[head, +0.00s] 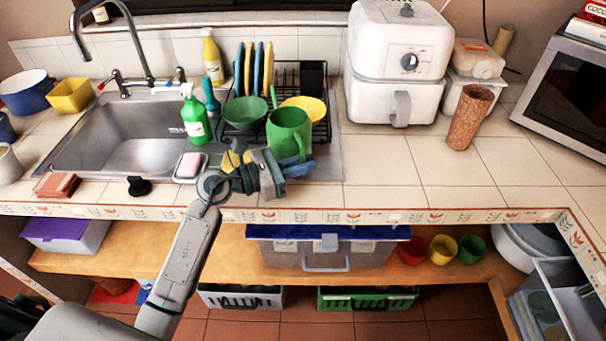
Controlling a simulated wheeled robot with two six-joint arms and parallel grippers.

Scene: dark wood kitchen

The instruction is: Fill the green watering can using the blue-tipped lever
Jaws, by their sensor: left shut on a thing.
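The green watering can (288,132) is upright at the front of the dish rack, right of the sink. My left gripper (290,168) is at its lower front and is shut on it; the exact grip point is hard to make out. The tall metal faucet (140,45) arches over the back of the sink (125,140). A lever with a red tip (101,86) is left of the faucet base, and the small blue-tipped lever (180,72) is right of it. My right gripper is not in view.
A green spray bottle (195,118) and a soap dish (190,168) stand between sink and can. The dish rack (316,105) holds plates and a green bowl (244,112). A white air fryer (398,60) stands right. The counter's right front is clear.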

